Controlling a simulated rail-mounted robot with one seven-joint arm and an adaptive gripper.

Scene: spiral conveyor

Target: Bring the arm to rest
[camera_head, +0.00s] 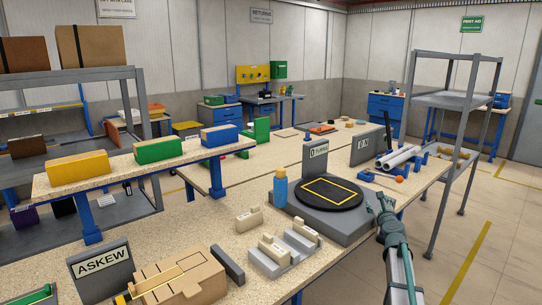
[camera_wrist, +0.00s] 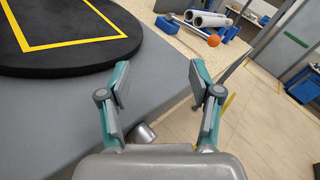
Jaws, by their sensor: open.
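My gripper (camera_head: 379,201) is at the right edge of the workbench, beside the grey base of the round black turntable (camera_head: 318,189). In the wrist view, my gripper (camera_wrist: 158,85) has its two fingers spread wide with nothing between them. The turntable (camera_wrist: 75,25) with its yellow square outline lies to the left of the fingers there. My arm reaches up from the bottom right in the head view.
A blue bottle (camera_head: 280,187) stands left of the turntable. White pipes (camera_head: 398,157) and an orange ball (camera_head: 399,179) lie behind my gripper. A grey shelf rack (camera_head: 447,102) stands at the right. Floor (camera_head: 490,230) to the right is open.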

